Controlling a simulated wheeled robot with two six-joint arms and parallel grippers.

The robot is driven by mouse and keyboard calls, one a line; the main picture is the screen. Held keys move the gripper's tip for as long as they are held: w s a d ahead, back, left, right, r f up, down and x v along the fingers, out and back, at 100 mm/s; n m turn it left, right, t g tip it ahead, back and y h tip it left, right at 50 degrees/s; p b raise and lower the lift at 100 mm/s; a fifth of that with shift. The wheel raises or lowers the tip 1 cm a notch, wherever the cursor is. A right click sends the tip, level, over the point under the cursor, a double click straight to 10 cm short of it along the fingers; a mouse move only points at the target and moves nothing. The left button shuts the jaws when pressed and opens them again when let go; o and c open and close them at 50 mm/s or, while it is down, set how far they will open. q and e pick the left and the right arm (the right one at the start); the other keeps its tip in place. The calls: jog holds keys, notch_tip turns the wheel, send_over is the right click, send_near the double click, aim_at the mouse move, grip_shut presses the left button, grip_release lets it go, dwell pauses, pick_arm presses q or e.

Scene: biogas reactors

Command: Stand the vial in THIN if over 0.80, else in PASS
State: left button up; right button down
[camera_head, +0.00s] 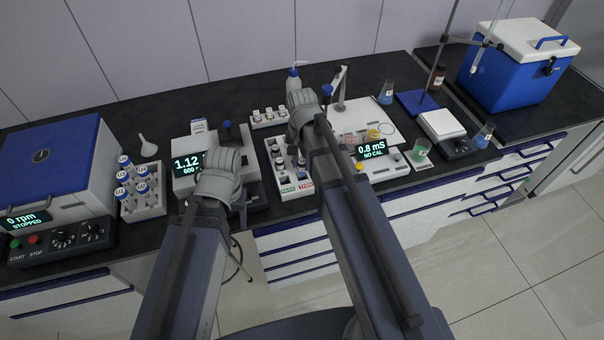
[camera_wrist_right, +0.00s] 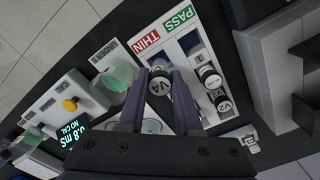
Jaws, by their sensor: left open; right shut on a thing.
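My right gripper (camera_wrist_right: 163,92) is shut on a vial (camera_wrist_right: 160,87) whose dark cap reads V4, seen from above in the right wrist view. The vial is over or beside the THIN side of the white rack (camera_wrist_right: 196,132); I cannot tell its height. The rack has a red THIN label (camera_wrist_right: 147,39) and a green PASS label (camera_wrist_right: 177,18). Other capped vials (camera_wrist_right: 211,77) stand in the PASS lane. In the head view the meter display (camera_head: 187,163) reads 1.12. My left gripper (camera_head: 242,196), partly hidden by its wrist, is open near the meter's front.
A conductivity meter (camera_head: 371,149) reading 0.8 mS and a green-liquid beaker (camera_head: 421,150) stand right of the rack. A rack of blue-capped tubes (camera_head: 151,203) and a centrifuge (camera_head: 62,165) stand at the left. A small rack (camera_head: 269,119) sits behind.

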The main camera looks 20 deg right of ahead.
aim_at(302, 169)
jog(key=shift+f+b, duration=1.8)
jog(key=shift+b, duration=0.05)
jog(key=shift+f, duration=0.2)
jog(key=c, duration=0.6)
grip_release()
jog(key=shift+r, duration=0.2)
notch_tip(302, 169, up, 12)
jog(key=p, duration=1.2)
jog(key=s+a+n+h, duration=0.1)
jog(key=s+a+n, duration=0.9)
jog(key=s, duration=0.4)
jog(key=shift+a+n, duration=0.2)
jog(key=shift+n, duration=0.4)
jog(key=shift+s, duration=0.1)
